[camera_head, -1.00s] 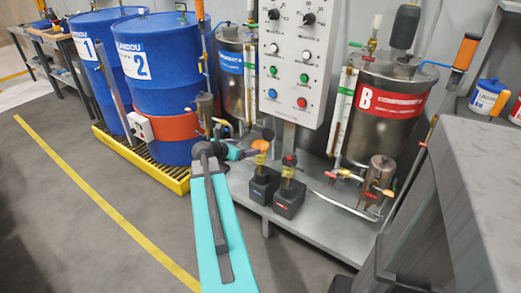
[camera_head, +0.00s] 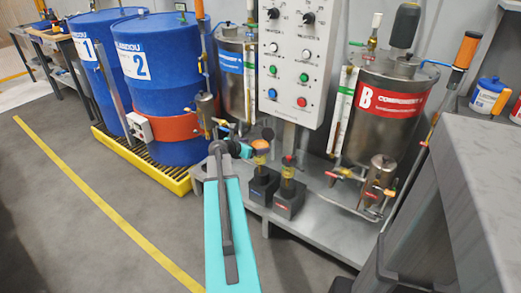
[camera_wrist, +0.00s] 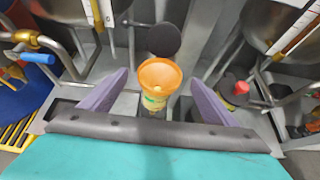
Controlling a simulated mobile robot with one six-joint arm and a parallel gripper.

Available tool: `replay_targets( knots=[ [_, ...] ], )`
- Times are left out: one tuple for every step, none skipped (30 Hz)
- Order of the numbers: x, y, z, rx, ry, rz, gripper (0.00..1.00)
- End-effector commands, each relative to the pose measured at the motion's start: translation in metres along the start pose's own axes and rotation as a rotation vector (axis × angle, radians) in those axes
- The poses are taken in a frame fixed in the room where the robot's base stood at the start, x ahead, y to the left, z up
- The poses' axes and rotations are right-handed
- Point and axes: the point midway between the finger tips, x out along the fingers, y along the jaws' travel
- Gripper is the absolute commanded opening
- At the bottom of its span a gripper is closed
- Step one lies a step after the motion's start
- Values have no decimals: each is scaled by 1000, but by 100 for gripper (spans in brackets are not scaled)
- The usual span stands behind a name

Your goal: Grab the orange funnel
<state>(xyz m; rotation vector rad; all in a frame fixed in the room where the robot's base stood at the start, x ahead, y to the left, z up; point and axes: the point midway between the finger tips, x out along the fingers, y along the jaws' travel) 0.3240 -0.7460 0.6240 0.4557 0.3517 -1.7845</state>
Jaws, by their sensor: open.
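The orange funnel (camera_wrist: 160,76) is in the middle of the wrist view, wide mouth facing the camera. It sits on top of a small clear container with a yellow-green label (camera_wrist: 154,103). My gripper (camera_wrist: 158,82) is open, with one purple finger on each side of the funnel and visible gaps between. No contact shows. In the head view the funnel (camera_head: 260,144) is small, just beyond the end of my teal arm, above a black block (camera_head: 263,185) on the metal platform. My arm hides part of that area.
A second black block with a red-topped fitting (camera_head: 288,195) stands close on the right. A control panel (camera_head: 300,60) rises behind. Steel tank B (camera_head: 385,130) with pipes and valves is to the right, blue drums (camera_head: 160,80) to the left. The floor at front left is clear.

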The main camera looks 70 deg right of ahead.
Motion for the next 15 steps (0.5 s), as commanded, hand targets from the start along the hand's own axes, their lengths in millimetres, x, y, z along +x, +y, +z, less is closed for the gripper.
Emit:
replay_targets(
  knots=[
    [0,0,0,0,0,0,82],
    [0,0,0,0,0,0,82],
    [0,0,0,0,0,0,82],
    [0,0,0,0,0,0,82],
    [0,0,0,0,0,0,82],
    [1,0,0,0,0,0,82],
    [2,0,0,0,0,0,82],
    [4,0,0,0,0,0,82],
    [6,0,0,0,0,0,82],
    [9,1,0,0,0,0,82],
    [12,1,0,0,0,0,82],
    [16,1,0,0,0,0,82],
    [19,0,0,0,0,-1,82],
    [23,1,0,0,0,-1,82],
    [28,1,0,0,0,-1,82]
  ],
)
